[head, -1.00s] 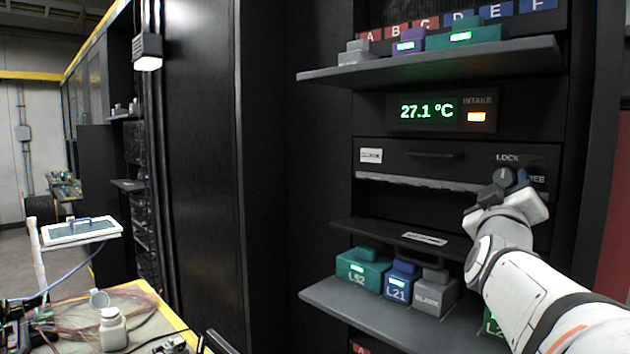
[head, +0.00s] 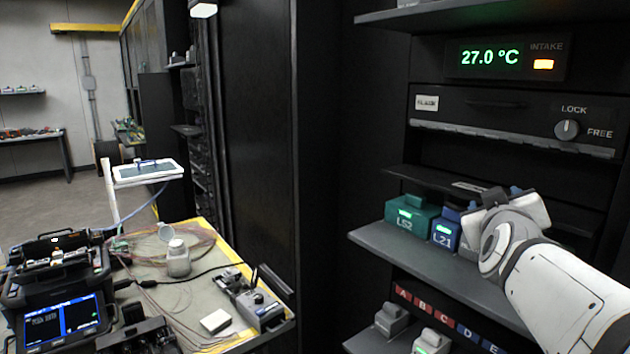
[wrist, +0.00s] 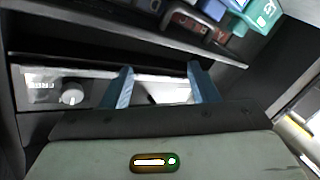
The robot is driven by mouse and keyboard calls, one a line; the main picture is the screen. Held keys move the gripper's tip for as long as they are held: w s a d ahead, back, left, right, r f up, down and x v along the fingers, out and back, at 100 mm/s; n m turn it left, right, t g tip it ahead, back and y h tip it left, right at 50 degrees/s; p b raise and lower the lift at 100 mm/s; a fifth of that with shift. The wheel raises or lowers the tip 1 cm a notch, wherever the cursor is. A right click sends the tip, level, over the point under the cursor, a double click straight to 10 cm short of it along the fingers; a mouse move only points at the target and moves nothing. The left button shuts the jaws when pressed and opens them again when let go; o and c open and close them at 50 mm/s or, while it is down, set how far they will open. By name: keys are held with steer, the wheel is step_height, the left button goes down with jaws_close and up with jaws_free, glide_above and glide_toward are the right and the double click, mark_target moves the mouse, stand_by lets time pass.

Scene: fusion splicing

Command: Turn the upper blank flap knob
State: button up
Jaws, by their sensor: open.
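The upper blank flap (head: 480,108) is a dark panel with a light lower edge, fully visible in the head view. Its round grey knob (head: 567,130) sits at the flap's right end, between the printed words LOCK above and FREE at right. My gripper (head: 505,193) is below and left of that knob, apart from it, in front of the shelf boxes. In the wrist view my gripper (wrist: 160,73) has its two blue fingers spread with nothing between them. A round knob (wrist: 72,93) shows left of the fingers there; I cannot tell which flap it belongs to.
A teal L52 box (head: 411,214) and a blue L21 box (head: 445,230) stand on the shelf (head: 400,243) below the flaps. My arm hides the shelf's right part. A temperature display (head: 490,57) is above the flap. A cluttered bench (head: 205,290) stands at left.

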steer(key=s+a+f+g+y+p, duration=0.1)
steer(key=s+a+f+g+y, duration=0.15)
steer(key=a+f, duration=0.4)
steer(key=s+a+f+g+y, duration=0.1)
steer(key=a+f+g+y, duration=0.3)
steer(key=f, duration=0.3)
steer(key=s+a+f+g, duration=0.3)
steer(key=s+f, duration=0.2)
steer(key=s, duration=0.1)
steer(key=s+a+f+m+g+p, duration=0.1)
steer(key=s+a+f+g, duration=0.2)
steer(key=s+f, duration=0.2)
steer(key=s+y, duration=0.1)
steer(key=s, duration=0.1)
steer(key=shift+s+a+g+p, duration=0.15)
steer(key=shift+s+g+p, duration=0.15)
steer(key=shift+g, duration=0.05)
steer(key=shift+f, duration=0.1)
steer(key=shift+c, duration=0.5)
